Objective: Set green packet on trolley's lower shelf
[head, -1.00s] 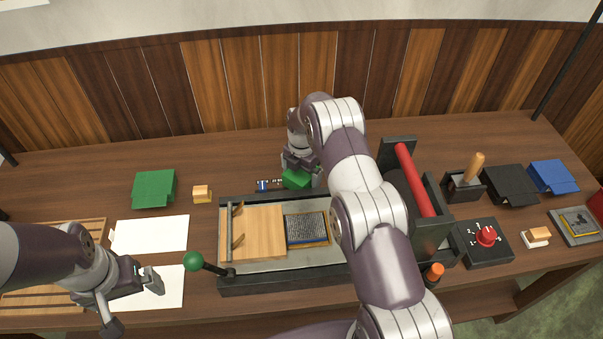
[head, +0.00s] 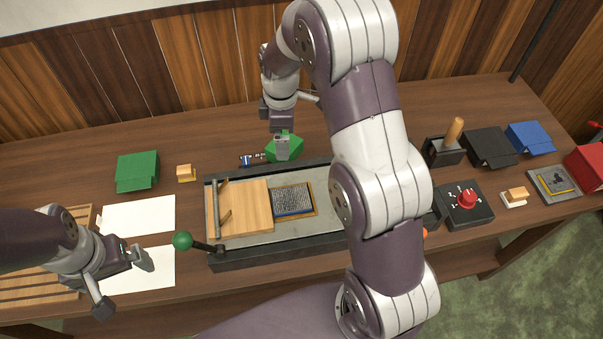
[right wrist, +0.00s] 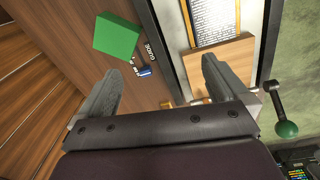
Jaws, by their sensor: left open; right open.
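A small green packet (head: 291,152) lies on the table behind the press bed, partly covered by my right gripper (head: 282,147) in the head view. In the right wrist view the green packet (right wrist: 117,36) lies beyond the left finger, apart from the open, empty jaws (right wrist: 160,85). My left gripper (head: 143,257) is open and empty over white paper at the front left. I cannot make out a trolley or its lower shelf.
The press bed (head: 285,250) with a wooden block (head: 245,208) and type (head: 292,199) fills the middle. A green-knobbed lever (head: 182,240) sticks out at its left.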

